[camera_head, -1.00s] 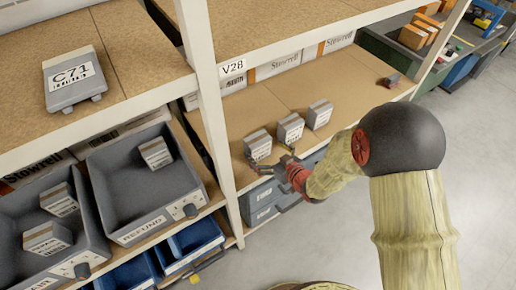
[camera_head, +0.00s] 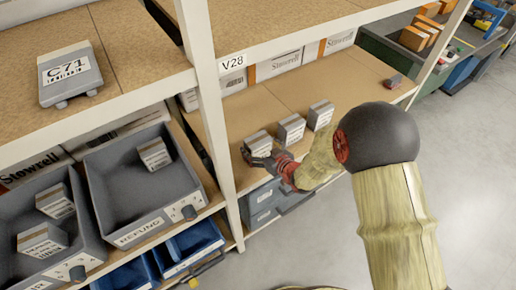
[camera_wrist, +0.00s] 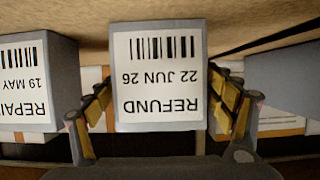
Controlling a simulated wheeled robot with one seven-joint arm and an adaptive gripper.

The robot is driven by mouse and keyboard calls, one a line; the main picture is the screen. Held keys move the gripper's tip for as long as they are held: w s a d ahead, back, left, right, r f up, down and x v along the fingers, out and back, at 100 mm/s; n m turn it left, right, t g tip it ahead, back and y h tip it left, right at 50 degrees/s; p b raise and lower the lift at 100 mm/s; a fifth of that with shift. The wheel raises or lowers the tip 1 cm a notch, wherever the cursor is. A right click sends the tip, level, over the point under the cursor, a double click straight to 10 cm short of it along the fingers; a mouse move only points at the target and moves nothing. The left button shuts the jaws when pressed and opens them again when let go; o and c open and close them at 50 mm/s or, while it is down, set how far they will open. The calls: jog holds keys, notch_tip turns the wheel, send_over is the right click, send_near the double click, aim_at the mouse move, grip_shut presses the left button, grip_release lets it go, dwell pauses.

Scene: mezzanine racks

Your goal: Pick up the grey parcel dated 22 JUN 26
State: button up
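The grey parcel marked REFUND, 22 JUN 26 (camera_wrist: 160,78) fills the middle of the wrist view, its white label upside down. In the head view it appears to be the leftmost parcel (camera_head: 259,142) of a row of three on the V28 shelf. My gripper (camera_wrist: 162,98) has one finger at each side of this parcel, very close to its sides; I cannot tell whether the pads press on it. The gripper also shows at the parcel's front in the head view (camera_head: 262,160). The parcel still stands on the shelf board (camera_head: 262,106).
A grey parcel marked REPAIR, 19 MAY (camera_wrist: 22,85) stands close on the left in the wrist view. A grey form (camera_wrist: 285,85) is close on the right. The rack post (camera_head: 214,110) rises left of the row. Grey bins (camera_head: 120,205) with parcels are further left.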

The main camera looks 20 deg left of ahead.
jog(key=c, duration=1)
jog(key=shift+c, duration=0.5)
jog(key=shift+r, duration=0.15)
